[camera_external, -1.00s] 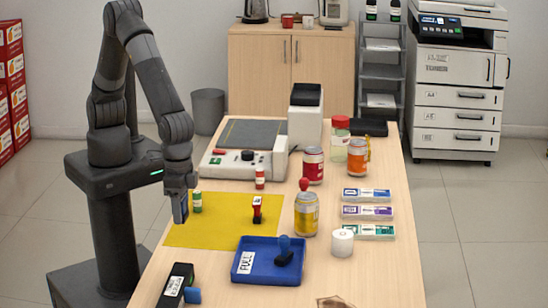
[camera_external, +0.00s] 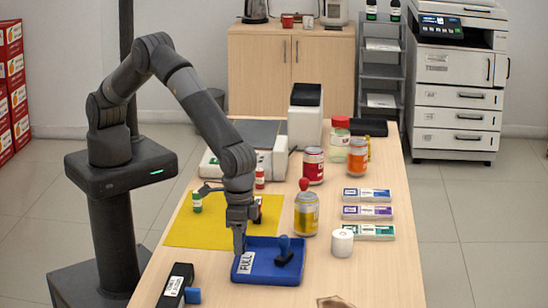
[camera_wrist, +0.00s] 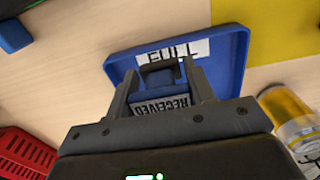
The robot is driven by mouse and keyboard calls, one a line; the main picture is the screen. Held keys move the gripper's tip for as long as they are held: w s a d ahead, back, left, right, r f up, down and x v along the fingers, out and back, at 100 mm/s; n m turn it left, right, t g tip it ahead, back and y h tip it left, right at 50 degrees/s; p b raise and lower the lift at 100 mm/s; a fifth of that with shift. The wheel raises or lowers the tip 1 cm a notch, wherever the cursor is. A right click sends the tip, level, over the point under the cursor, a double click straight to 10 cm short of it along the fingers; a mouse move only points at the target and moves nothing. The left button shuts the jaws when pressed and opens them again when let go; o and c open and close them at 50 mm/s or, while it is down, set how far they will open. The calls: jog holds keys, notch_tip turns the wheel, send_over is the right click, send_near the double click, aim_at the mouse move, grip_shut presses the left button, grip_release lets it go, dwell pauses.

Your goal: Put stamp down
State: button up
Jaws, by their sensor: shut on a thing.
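My gripper (camera_external: 240,248) points down at the left edge of the blue tray (camera_external: 268,279), near its FULL label. The external view hides the held stamp behind the fingers. A red-and-black stamp on the yellow mat (camera_external: 190,236) is mostly hidden behind my gripper.
A yellow can (camera_external: 306,214), a white roll (camera_external: 342,243) and several small boxes (camera_external: 367,212) stand to the right.

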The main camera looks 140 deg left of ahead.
aim_at(242, 266)
jog(key=shift+w+a+f, duration=0.1)
jog(key=shift+a+f, duration=0.1)
jog(key=shift+f, duration=1.9)
jog(key=shift+f, duration=0.15)
jog(key=o, duration=1)
jog(key=shift+c, duration=0.2)
